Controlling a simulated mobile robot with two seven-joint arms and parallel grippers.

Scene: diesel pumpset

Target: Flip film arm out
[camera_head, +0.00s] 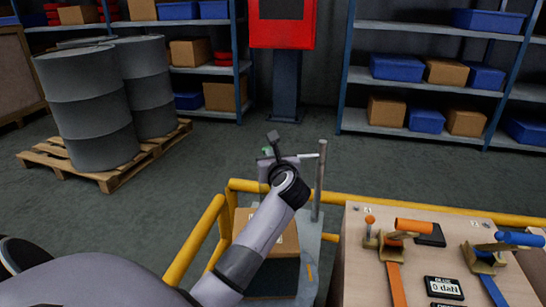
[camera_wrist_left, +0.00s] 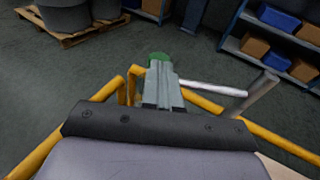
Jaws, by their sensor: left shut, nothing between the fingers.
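My left gripper (camera_head: 268,160) reaches forward over the yellow-railed stand, its fingers shut with nothing between them. In the left wrist view the closed fingers (camera_wrist_left: 162,85) point away from me. What looks like the film arm is a pale horizontal bar (camera_head: 305,156), also in the left wrist view (camera_wrist_left: 215,88). It meets an upright grey post (camera_head: 320,180) on its right. Its left end lies close beside my fingers; I cannot tell whether they touch. A green spot (camera_wrist_left: 159,56) shows at the fingertips. My right gripper is out of view.
A cardboard box (camera_head: 286,237) sits on the stand, partly behind my arm. Yellow rails (camera_head: 198,240) surround it. Drums (camera_head: 88,100) on a pallet and shelves stand behind, with open floor between.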

